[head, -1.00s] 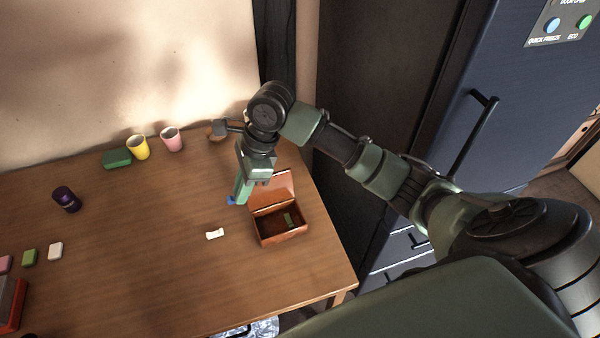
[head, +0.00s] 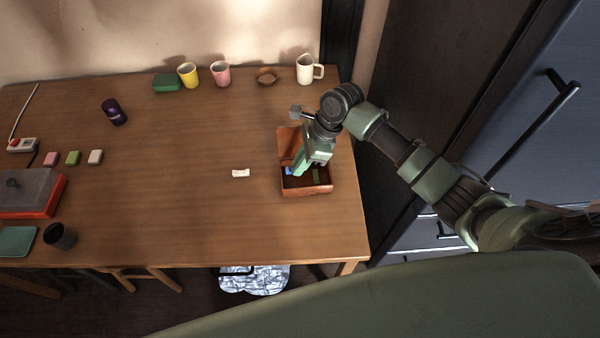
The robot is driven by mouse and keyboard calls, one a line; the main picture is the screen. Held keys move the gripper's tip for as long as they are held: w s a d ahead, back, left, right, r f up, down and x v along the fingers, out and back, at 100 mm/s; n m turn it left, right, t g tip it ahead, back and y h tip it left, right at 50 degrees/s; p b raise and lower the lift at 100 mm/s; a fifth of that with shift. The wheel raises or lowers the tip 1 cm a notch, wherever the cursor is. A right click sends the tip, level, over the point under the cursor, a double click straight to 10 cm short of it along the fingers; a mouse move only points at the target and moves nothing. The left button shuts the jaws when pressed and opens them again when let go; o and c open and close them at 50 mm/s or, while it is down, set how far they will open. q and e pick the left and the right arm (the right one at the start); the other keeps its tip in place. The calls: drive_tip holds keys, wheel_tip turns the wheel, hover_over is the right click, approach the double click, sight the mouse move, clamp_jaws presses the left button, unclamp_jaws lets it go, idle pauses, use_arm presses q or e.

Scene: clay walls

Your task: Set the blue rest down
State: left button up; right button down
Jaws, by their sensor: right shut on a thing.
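The blue rest (head: 288,171) shows as a small blue patch at the tip of my right gripper (head: 297,172). My right gripper is shut on it, over the left part of the open brown box (head: 308,191). I cannot tell whether the blue rest touches the box floor. A green rest (head: 316,175) lies inside the box on the right. A white rest (head: 240,173) lies on the table to the left of the box. My left gripper is not in view.
The table (head: 190,215) is clear in the middle.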

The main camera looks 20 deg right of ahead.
sight(300, 180)
drive_tip(key=shift+f, duration=2.4)
drive_tip(key=c, duration=1.4)
unclamp_jaws()
drive_tip(key=shift+f, duration=0.15)
drive_tip(key=shift+c, duration=0.2)
drive_tip(key=v, duration=1.2)
drive_tip(key=shift+r, duration=0.2)
